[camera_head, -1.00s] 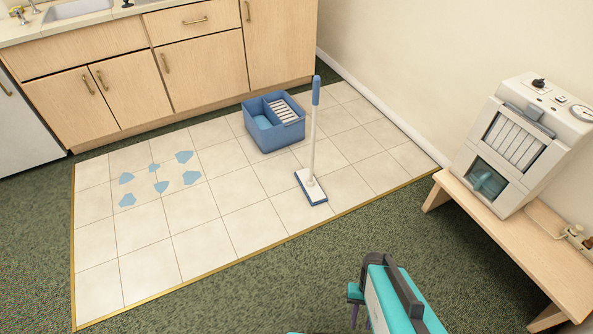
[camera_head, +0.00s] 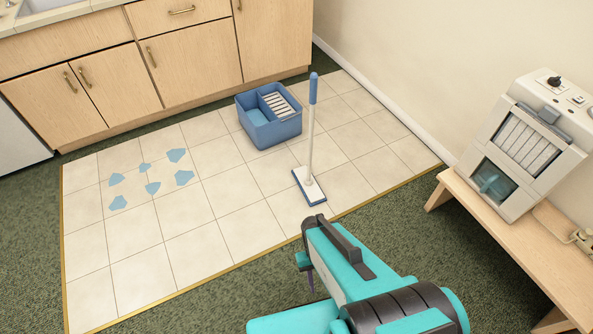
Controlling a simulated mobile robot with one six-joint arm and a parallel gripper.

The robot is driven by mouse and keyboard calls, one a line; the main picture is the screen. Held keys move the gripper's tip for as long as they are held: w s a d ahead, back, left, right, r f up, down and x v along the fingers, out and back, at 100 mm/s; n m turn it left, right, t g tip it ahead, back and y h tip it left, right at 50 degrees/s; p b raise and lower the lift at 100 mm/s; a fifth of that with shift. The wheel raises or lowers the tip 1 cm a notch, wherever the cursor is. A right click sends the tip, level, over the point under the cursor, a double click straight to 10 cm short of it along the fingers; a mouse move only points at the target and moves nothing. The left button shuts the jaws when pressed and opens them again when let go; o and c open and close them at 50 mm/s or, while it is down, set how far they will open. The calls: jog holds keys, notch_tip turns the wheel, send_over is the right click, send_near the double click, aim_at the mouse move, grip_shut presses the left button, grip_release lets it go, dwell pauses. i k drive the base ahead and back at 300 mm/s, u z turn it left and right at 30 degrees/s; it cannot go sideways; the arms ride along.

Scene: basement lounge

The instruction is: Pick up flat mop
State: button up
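The flat mop (camera_head: 310,142) stands upright on the tiled floor, with a blue grip at the top, a white pole and a flat white-and-blue head. My teal and dark grey arm reaches in from the bottom of the head view, its front end a little below the mop head in the picture. My gripper's fingers are not clearly visible; the arm's housing hides them. Nothing of mine appears to touch the mop.
A blue mop bucket (camera_head: 270,118) with a white slatted wringer stands left of the mop. Several blue puddles (camera_head: 152,188) lie on the tiles. Wooden cabinets (camera_head: 190,65) line the back. A wooden bench (camera_head: 520,255) bearing a white machine (camera_head: 522,150) stands at right.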

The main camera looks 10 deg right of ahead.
aim_at(309, 187)
jog(key=u, duration=0.65)
jog(key=i, duration=1.1)
jog(key=u, duration=0.4)
